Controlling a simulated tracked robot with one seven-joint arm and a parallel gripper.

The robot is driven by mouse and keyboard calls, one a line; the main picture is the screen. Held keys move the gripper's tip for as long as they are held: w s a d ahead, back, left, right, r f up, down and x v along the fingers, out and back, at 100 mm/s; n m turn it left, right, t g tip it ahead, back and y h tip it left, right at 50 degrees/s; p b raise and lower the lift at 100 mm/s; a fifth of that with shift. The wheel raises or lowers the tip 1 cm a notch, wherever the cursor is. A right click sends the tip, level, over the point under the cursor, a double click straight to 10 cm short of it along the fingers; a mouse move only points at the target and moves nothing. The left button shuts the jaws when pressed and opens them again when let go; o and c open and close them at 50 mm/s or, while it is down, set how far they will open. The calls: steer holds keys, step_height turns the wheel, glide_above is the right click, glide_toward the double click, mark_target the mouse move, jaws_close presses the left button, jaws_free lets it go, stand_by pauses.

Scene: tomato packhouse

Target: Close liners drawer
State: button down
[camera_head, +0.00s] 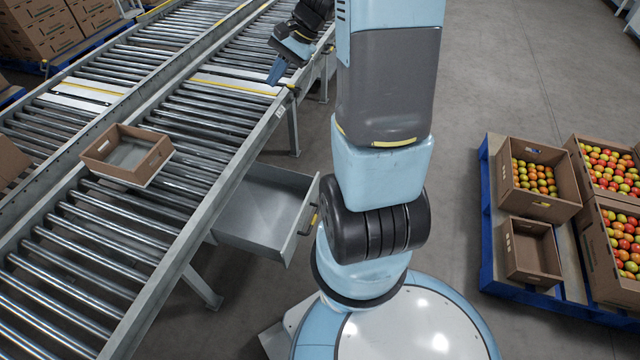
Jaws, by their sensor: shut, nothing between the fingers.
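The liners drawer (262,215) is a grey metal drawer under the side of the roller conveyor. It stands pulled out toward my base, and the part of its inside that shows looks bare. My gripper (279,72) is at the top middle, by the conveyor's near edge. It is shut and empty, above and beyond the drawer, apart from it.
The roller conveyor (195,185) runs diagonally on the left with an open cardboard box (128,153) on it. A blue pallet (487,215) with tomato boxes stands at the right. The floor (455,130) between my base and the pallet is clear.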

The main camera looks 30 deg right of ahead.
steer(key=w+d+f+m+t+y, duration=0.1)
steer(key=w+d+f+m, duration=0.1)
steer(key=d+f+m, duration=0.3)
steer(key=w+d+f+t, duration=0.1)
steer(key=w+d+f, duration=0.1)
steer(key=f, duration=0.5)
steer(key=m+t, duration=0.1)
steer(key=m, duration=0.4)
glide_above(313, 189)
steer(key=d, duration=0.2)
step_height(313, 189, down, 11)
steer(key=s+d+f+m+t+h, duration=0.1)
steer(key=s+d+f+m, duration=0.15)
steer(key=f, duration=0.55)
steer(key=s+d+f+m, duration=0.2)
steer(key=s+f+m, duration=0.15)
steer(key=f, duration=0.45)
steer(key=s+d+f+m+t+h, duration=0.1)
steer(key=s+d+f+m, duration=0.1)
steer(key=s+f, duration=0.35)
steer(key=shift+w+r+x, duration=0.15)
steer(key=shift+w+x, duration=0.1)
steer(key=shift+x, duration=2.25)
steer(key=shift+w+r+x, duration=0.15)
steer(key=shift+w+x, duration=0.05)
steer(key=shift+x, duration=2.3)
steer(key=shift+w+r+x, duration=0.15)
steer(key=shift+w+x, duration=0.1)
steer(key=shift+x, duration=2.2)
steer(key=shift+d, duration=0.15)
